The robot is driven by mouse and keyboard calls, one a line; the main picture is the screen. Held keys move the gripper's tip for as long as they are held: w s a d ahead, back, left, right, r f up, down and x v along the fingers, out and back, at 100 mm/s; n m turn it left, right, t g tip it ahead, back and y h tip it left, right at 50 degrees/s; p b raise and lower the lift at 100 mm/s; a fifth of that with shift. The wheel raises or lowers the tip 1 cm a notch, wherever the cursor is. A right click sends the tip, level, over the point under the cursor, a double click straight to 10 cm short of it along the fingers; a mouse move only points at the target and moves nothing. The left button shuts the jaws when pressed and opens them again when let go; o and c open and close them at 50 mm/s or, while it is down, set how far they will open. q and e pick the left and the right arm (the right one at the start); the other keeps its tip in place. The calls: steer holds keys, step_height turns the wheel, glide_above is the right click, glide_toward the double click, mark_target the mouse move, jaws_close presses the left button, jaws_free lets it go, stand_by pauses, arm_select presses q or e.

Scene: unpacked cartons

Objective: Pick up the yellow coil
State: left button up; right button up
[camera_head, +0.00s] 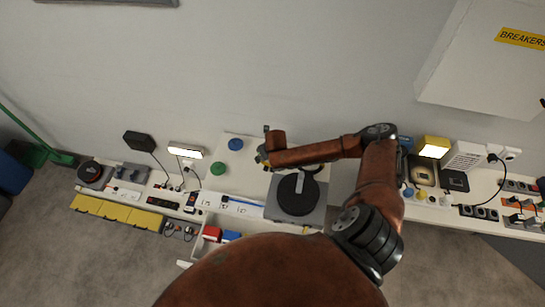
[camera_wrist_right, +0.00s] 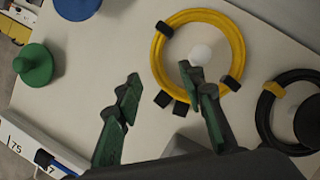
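The yellow coil (camera_wrist_right: 234,45) is a ring with black clips around a white round peg (camera_wrist_right: 200,54) in the right wrist view. My right gripper (camera_wrist_right: 161,75) is open, its two green fingers apart. One fingertip overlaps the ring's lower part near the peg; the other is outside it to the left. Nothing is between the fingers that I can see as gripped. My left gripper is not in view.
A black coil (camera_wrist_right: 263,115) lies right of the yellow one. A green knob (camera_wrist_right: 33,64) and a blue knob (camera_wrist_right: 78,5) stand to the left. In the head view, a dark disc (camera_head: 298,195) lies below my arm, and a lit yellow lamp (camera_head: 433,150) stands right.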

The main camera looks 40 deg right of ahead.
steer(key=x, duration=0.3)
steer(key=shift+a+f, duration=0.15)
steer(key=shift+f, duration=0.1)
steer(key=shift+c, duration=0.7)
jaws_close()
steer(key=shift+r, duration=0.1)
